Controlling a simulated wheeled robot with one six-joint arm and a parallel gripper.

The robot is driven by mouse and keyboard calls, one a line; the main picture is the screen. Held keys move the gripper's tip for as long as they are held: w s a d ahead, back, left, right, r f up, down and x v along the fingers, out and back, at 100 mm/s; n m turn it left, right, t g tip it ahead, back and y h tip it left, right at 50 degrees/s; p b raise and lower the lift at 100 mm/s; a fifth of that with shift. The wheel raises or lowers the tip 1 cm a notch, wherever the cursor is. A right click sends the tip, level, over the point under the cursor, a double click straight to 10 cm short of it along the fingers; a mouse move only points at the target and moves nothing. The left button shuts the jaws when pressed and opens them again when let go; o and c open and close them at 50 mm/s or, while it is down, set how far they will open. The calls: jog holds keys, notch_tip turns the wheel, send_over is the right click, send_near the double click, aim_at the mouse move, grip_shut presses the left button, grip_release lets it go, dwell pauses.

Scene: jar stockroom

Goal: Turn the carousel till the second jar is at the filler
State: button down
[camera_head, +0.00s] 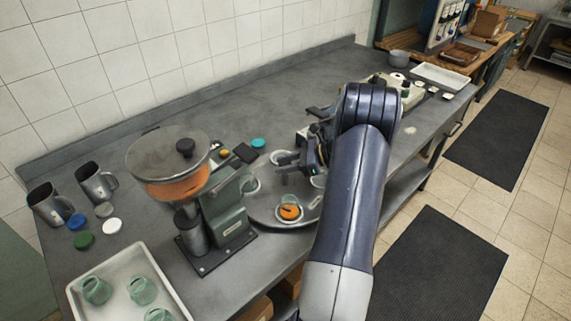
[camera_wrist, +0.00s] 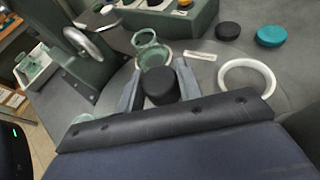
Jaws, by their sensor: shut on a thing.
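The grey round carousel (camera_head: 262,212) stands on the bench right of the filler (camera_head: 228,205), a green machine with an orange-filled hopper. A jar with orange contents (camera_head: 290,212) sits at the carousel's front. A green glass jar (camera_wrist: 148,50) stands beyond the hub in the wrist view. An empty white ring (camera_wrist: 262,69) lies at the right there. Another green jar edge (camera_wrist: 82,119) shows at lower left, mostly hidden. My gripper (camera_wrist: 158,84) is shut on the black knob (camera_wrist: 160,86) at the carousel's middle. In the head view, my arm hides the carousel's right side.
A white tray (camera_head: 118,255) with several green jars stands at the front left. Two dark mugs and loose lids lie behind it. Dark mats (camera_head: 440,265) cover the floor at right.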

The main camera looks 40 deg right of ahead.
jog(key=c, duration=1)
grip_release()
jog(key=shift+o, duration=0.2)
jog(key=b+v, duration=0.2)
jog(key=v, duration=0.8)
jog(key=shift+s+d+r, duration=0.2)
jog(key=shift+s+d, duration=0.05)
jog(key=shift+d, duration=0.05)
jog(key=shift+c, duration=0.5)
